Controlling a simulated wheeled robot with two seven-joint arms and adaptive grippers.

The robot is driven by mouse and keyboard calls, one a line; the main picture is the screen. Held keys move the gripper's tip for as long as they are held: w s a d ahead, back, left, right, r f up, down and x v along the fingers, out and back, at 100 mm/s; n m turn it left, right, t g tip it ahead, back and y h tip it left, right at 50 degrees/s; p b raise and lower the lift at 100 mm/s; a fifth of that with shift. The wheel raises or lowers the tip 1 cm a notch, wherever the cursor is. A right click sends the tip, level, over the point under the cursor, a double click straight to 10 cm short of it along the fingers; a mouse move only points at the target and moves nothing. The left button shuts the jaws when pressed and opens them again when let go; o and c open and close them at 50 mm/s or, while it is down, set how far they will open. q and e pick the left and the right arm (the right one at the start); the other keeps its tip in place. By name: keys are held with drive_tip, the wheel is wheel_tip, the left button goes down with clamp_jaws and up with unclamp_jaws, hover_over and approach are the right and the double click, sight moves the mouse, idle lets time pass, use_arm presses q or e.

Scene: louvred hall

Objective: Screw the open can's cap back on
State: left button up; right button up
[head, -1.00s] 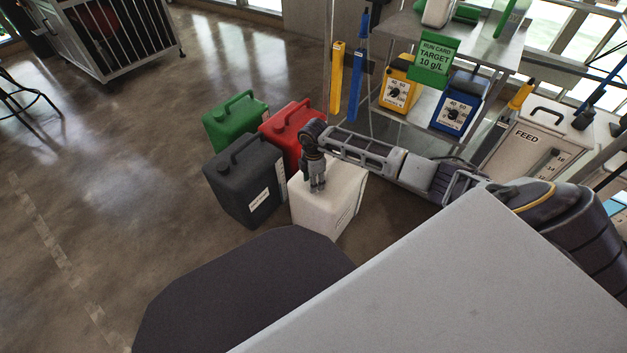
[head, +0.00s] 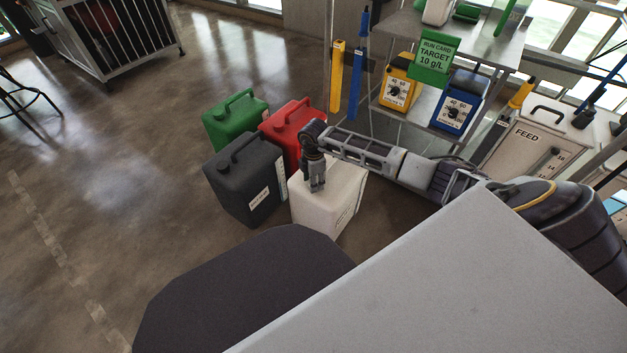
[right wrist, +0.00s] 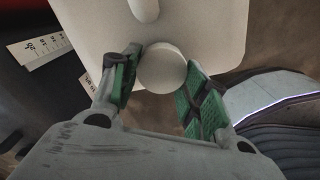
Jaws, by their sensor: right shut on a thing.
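The white can (head: 331,204) stands upright on the floor at the front right of a cluster of cans. My right gripper (head: 317,188) points down at its top from above. In the right wrist view the can's top (right wrist: 215,25) fills the upper middle. There a round white cap (right wrist: 162,68) sits between the green pads of my right gripper (right wrist: 160,88), which is shut on it. Whether the cap is seated on the can's neck cannot be told, as the neck is hidden beneath it. My left gripper is not in view.
A black can (head: 245,185), a red can (head: 292,128) and a green can (head: 236,118) stand close beside the white can. A feed bin (head: 530,140) and a shelf stand (head: 440,125) are at the right.

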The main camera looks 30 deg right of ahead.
drive_tip(key=shift+f, duration=0.15)
drive_tip(key=o, duration=0.8)
drive_tip(key=shift+c, duration=0.2)
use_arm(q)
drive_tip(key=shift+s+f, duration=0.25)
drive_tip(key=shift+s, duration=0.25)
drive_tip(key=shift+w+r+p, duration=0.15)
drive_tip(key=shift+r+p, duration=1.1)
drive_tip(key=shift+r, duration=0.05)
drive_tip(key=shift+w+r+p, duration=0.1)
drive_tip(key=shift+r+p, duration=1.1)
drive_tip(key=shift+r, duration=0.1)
use_arm(e)
drive_tip(key=shift+r, duration=2.5)
